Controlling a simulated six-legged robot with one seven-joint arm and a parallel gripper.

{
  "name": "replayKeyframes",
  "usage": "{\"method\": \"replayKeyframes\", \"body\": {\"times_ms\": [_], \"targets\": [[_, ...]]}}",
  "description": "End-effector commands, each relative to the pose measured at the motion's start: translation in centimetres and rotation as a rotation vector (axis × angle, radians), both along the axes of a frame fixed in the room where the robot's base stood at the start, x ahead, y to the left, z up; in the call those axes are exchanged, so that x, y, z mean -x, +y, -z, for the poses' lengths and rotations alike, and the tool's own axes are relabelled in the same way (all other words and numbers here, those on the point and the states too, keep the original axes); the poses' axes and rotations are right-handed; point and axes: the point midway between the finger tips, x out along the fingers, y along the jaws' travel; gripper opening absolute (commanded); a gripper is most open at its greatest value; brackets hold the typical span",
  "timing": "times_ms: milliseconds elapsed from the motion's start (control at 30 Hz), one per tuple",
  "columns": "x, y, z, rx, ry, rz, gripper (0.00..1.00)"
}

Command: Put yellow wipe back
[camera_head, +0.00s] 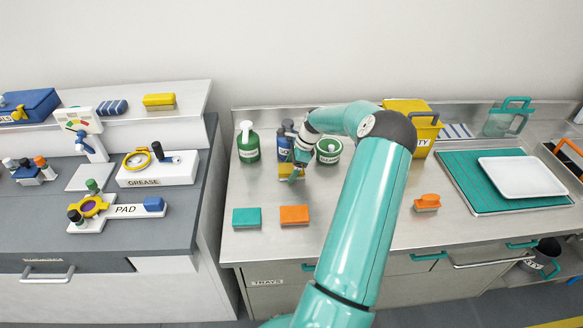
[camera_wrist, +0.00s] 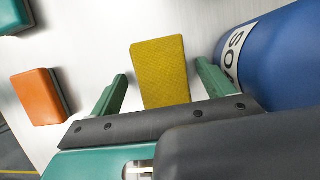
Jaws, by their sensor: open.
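The yellow wipe (camera_head: 289,174) is a small block on the steel counter, in front of the blue bottle and partly hidden by my gripper (camera_head: 297,168) in the head view. In the wrist view the yellow wipe (camera_wrist: 161,82) lies between the two green fingers of my gripper (camera_wrist: 162,72). The fingers are apart, with a gap showing on each side of the wipe. Its lower end is hidden behind the dark gripper bar.
A blue bottle (camera_wrist: 275,55) stands close beside the right finger. An orange block (camera_head: 294,215) and a teal block (camera_head: 247,217) lie nearer the front edge. A green bottle (camera_head: 248,145) and a green round container (camera_head: 329,151) stand nearby. Another yellow-topped block (camera_head: 159,101) lies on the left shelf.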

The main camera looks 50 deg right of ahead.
Motion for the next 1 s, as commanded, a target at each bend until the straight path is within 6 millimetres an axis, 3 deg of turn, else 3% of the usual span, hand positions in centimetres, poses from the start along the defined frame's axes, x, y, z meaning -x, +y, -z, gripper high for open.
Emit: {"method": "replayKeyframes", "body": {"times_ms": [167, 700, 1000], "targets": [[0.1, 0.0, -0.4, -0.001, -0.002, 0.001, 0.81], [2.9, -2.5, -10.7, 0.003, 0.000, 0.001, 0.81], [3.7, -3.2, -13.4, 0.000, 0.000, 0.000, 0.81]]}}
